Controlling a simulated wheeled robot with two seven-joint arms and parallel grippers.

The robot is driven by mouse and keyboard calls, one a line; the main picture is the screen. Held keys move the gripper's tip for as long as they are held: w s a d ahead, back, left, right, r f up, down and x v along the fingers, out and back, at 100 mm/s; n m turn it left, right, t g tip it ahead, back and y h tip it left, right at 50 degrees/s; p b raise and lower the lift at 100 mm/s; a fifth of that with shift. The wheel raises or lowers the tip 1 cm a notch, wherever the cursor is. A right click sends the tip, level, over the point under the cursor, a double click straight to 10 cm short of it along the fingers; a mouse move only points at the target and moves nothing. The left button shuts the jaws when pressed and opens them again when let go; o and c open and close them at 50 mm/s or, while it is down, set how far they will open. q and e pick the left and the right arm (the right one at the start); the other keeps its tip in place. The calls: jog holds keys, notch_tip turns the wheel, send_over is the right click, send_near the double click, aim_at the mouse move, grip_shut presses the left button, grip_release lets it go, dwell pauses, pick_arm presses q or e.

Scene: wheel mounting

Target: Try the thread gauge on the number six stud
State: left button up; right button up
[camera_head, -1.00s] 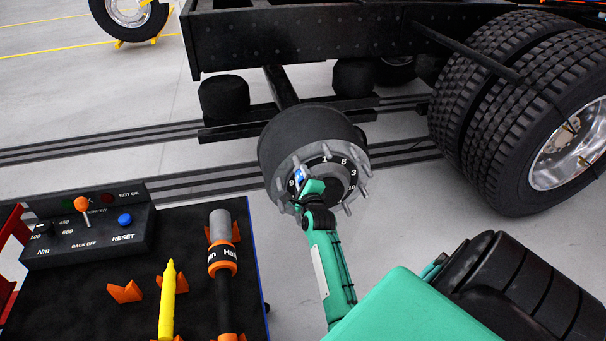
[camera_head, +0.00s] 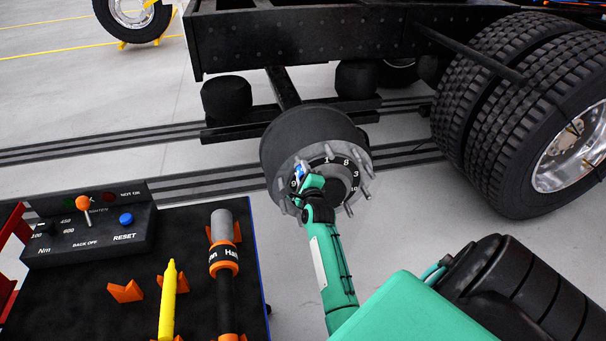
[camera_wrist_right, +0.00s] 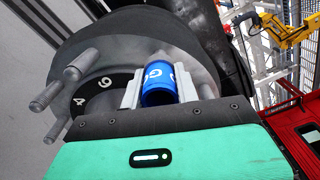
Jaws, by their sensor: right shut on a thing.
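The wheel hub (camera_head: 318,142) has a ring of bare metal studs around a black number ring; 1, 8, 3 and 10 read clearly in the head view. My right gripper (camera_head: 301,178) is at the hub's upper left, shut on the blue thread gauge (camera_head: 298,170). In the right wrist view the blue gauge (camera_wrist_right: 158,85) sits between the two grey fingers, facing the hub (camera_wrist_right: 150,40). Bare studs (camera_wrist_right: 80,65) stand to its left. My left gripper is out of view.
A dark bench (camera_head: 190,215) at left holds a control box (camera_head: 90,225), a black tool with an orange collar (camera_head: 224,262) and a yellow tool (camera_head: 169,300). Double tyres (camera_head: 500,110) stand right of the hub. The truck frame (camera_head: 300,40) is above it.

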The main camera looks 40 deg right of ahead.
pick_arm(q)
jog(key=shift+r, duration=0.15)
pick_arm(e)
jog(key=shift+s, duration=0.1)
dwell(0.3)
jog(key=shift+s+a+r+p, duration=0.1)
jog(key=shift+s+a+p, duration=0.25)
jog(key=shift+s+p, duration=0.25)
pick_arm(q)
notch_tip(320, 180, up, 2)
jog(key=shift+p, duration=0.55)
pick_arm(e)
jog(key=shift+v, duration=0.85)
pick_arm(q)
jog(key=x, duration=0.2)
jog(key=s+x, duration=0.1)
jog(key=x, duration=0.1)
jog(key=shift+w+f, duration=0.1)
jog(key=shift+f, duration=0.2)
